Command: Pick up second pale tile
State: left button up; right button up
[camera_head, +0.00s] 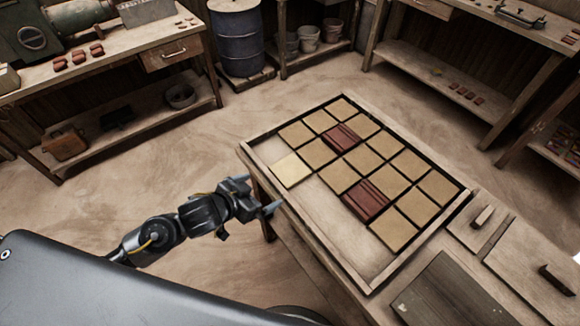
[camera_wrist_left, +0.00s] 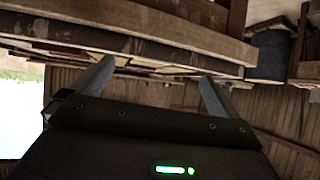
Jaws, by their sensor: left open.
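One pale cream tile (camera_head: 290,170) lies in the wooden tray (camera_head: 331,236), in its left part. It is lighter than the several tan tiles (camera_head: 338,178) beside it. Two dark red ridged tiles (camera_head: 368,199) lie among the tan ones. My left gripper (camera_head: 261,194) is open and empty, just outside the tray's left edge, apart from the pale tile. In the left wrist view its two fingers (camera_wrist_left: 155,88) are spread with nothing between them, near the underside of a wooden edge (camera_wrist_left: 130,42). No second pale tile can be picked out. My right gripper does not show.
The tray's front strip is bare wood. A dark panel (camera_head: 449,293) and drawers with handles (camera_head: 484,216) are at the lower right. Workbenches (camera_head: 110,75), a blue barrel (camera_head: 238,40) and pots (camera_head: 309,37) stand behind, across open floor.

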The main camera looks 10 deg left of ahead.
pick_arm(q)
jog(key=w+r+m+h, duration=0.1)
jog(key=w+m+h, duration=0.1)
jog(key=w, duration=0.1)
jog(key=h, duration=0.1)
send_near(289, 170)
jog(key=shift+w+d+f+g, duration=0.2)
jog(key=shift+w+d, duration=0.2)
jog(key=shift+w, duration=0.15)
jog(key=shift+w+d+f+g, duration=0.2)
jog(key=shift+w+d, duration=0.2)
jog(key=shift+w, duration=0.15)
jog(key=shift+w+d+p, duration=0.2)
jog(key=shift+p, duration=0.15)
jog(key=x, duration=0.4)
jog(key=shift+w+f+p, duration=0.25)
jog(key=shift+f+p, duration=0.05)
jog(key=shift+p, duration=0.1)
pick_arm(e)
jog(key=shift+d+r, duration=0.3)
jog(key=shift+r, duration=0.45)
pick_arm(q)
jog(key=c, duration=0.9)
jog(key=shift+c, duration=0.3)
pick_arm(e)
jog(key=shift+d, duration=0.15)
